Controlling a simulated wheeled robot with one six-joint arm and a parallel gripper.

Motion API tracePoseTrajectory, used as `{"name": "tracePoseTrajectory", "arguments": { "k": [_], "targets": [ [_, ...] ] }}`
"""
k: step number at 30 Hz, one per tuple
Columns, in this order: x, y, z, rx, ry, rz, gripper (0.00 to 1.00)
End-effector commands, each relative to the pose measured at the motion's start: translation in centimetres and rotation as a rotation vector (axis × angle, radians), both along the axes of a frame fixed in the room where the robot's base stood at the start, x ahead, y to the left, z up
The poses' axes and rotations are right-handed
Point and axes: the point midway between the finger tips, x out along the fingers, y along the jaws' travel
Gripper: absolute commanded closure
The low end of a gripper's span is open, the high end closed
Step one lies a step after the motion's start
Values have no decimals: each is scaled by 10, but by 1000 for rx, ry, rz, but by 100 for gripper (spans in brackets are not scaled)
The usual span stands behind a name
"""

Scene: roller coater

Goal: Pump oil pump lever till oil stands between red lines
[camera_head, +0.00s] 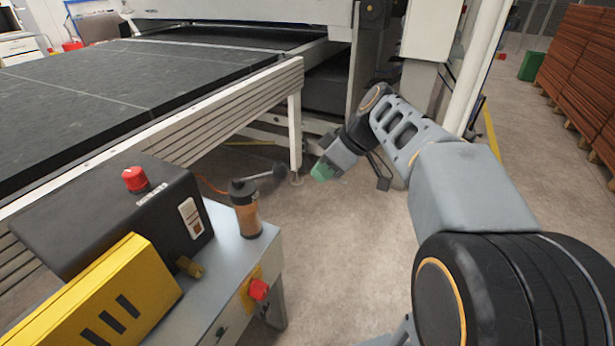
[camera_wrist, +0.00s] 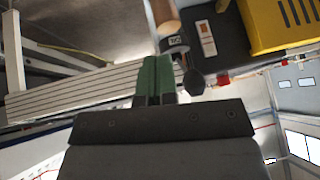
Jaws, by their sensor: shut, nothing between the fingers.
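The oil pump (camera_head: 246,212) is a small amber-brown cylinder with a black cap, upright on the corner of a grey cabinet. Its lever (camera_head: 262,176) sticks out to the right and ends in a dark knob (camera_head: 280,170). The pump also shows upside down in the wrist view (camera_wrist: 167,18), with the knob (camera_wrist: 194,82) just right of my fingertips in the picture. My gripper (camera_head: 322,171), with green fingers, is shut and empty, right of the knob and apart from it in the head view. The fingers also show in the wrist view (camera_wrist: 155,76). The oil level and red lines are too small to make out.
A black box with a red button (camera_head: 135,179) and a yellow box (camera_head: 105,300) stand on the cabinet (camera_head: 232,248). A slatted conveyor rail (camera_head: 230,102) and white leg (camera_head: 295,130) are behind the lever. The floor to the right of the cabinet is clear.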

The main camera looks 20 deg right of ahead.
Motion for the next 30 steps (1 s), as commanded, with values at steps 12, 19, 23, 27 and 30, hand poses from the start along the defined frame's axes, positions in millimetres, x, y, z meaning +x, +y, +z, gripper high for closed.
{"name": "tracePoseTrajectory", "arguments": {
  "k": [12, 19, 23, 27, 30],
  "targets": [
    [-11, -20, 21, 0, 0, -2, 100],
    [-11, -20, 21, 0, 0, -1, 100],
    [-11, -20, 21, 0, 0, -1, 100],
    [-11, -20, 21, 0, 0, -1, 100],
    [-11, -20, 21, 0, 0, -2, 100]
  ]
}}
